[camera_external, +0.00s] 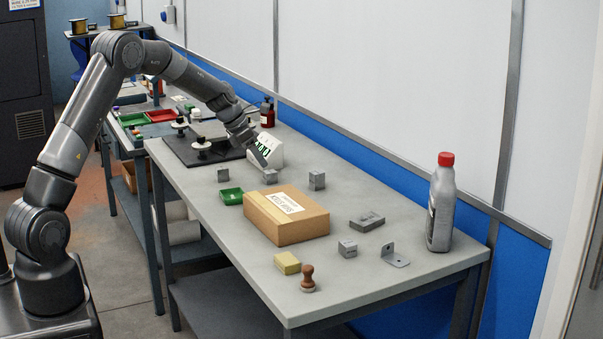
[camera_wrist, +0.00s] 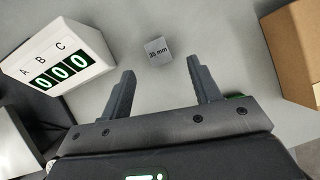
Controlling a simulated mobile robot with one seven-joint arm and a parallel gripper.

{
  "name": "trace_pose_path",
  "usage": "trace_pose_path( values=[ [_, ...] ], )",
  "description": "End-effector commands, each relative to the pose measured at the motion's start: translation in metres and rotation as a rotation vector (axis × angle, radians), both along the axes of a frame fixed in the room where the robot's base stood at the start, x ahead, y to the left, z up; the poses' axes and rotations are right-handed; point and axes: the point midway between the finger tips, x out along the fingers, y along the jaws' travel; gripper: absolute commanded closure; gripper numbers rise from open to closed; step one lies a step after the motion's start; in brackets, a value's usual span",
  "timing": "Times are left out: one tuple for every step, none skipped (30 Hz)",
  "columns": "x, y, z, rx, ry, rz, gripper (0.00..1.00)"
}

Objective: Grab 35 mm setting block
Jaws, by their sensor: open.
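The 35 mm setting block is a small grey block marked "35 mm" in the wrist view (camera_wrist: 158,50). It lies on the bench ahead of my gripper (camera_wrist: 158,80), roughly in line with the gap between the fingers. My fingers are open and apart, with nothing between them. In the external view, my gripper (camera_external: 263,161) points down just above a grey block (camera_external: 270,177), which appears to be the same one; its label is too small to read there. Similar grey blocks stand to its left (camera_external: 223,174) and right (camera_external: 317,180).
A white counter marked A B C (camera_wrist: 68,55) stands left of the block in the wrist view, and a cardboard box (camera_wrist: 295,50) right.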

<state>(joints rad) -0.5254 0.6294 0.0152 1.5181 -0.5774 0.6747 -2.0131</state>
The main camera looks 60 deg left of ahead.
Motion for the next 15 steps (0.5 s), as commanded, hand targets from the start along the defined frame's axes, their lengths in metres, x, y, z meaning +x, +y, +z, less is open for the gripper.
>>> trace_pose_path(
  values=[
    [0.004,-0.001,-0.008,-0.002,0.001,-0.001,0.43],
    [0.006,-0.001,-0.011,-0.001,0.000,0.000,0.43],
    [0.008,-0.002,-0.014,-0.001,0.000,0.000,0.43],
    [0.009,-0.002,-0.016,0.000,0.000,0.000,0.43],
    [0.010,-0.002,-0.018,0.000,0.000,0.000,0.43],
    [0.012,-0.002,-0.021,-0.001,0.000,0.000,0.43],
    [0.014,-0.002,-0.024,-0.001,0.000,0.000,0.43],
    [0.016,-0.002,-0.028,-0.002,0.001,-0.001,0.43],
    [0.019,-0.002,-0.033,-0.001,0.001,-0.002,0.43],
    [0.022,-0.002,-0.037,0.000,0.000,-0.001,0.43],
    [0.024,-0.002,-0.040,0.000,0.001,-0.002,0.43],
    [0.027,-0.002,-0.046,0.000,0.001,-0.002,0.43],
    [0.029,-0.003,-0.049,0.000,0.001,-0.002,0.43],
    [0.031,-0.003,-0.051,0.000,0.000,-0.002,0.43],
    [0.033,-0.004,-0.055,0.000,0.000,-0.002,0.43]
  ],
)
